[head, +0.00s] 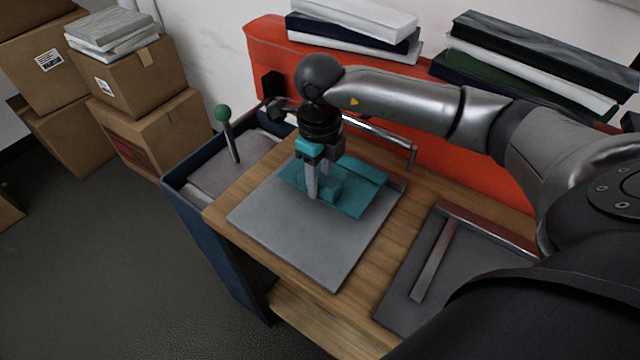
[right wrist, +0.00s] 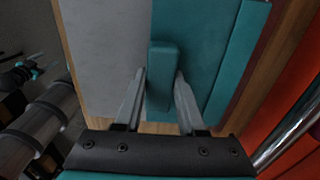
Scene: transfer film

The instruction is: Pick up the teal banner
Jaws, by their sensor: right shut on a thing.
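The teal banner (head: 358,187) lies as a flat teal sheet with a raised block on it, at the back of a grey board on the wooden table. It also shows in the right wrist view (right wrist: 205,60). My right gripper (head: 312,190) points down over it, shut on the raised teal block (right wrist: 161,75), which sits between the two fingers in the right wrist view. I cannot tell whether the sheet is lifted off the board. My left gripper (right wrist: 22,74) seems to show small and dark at the left edge of the right wrist view, its jaws unclear.
The grey board (head: 300,240) has bare room at its front. A dark tray with a metal bar (head: 433,262) lies to the right. A blue bin (head: 215,235) with a green-knobbed lever (head: 226,125) stands left. A metal rail (head: 385,135) and orange cabinet (head: 450,165) are behind.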

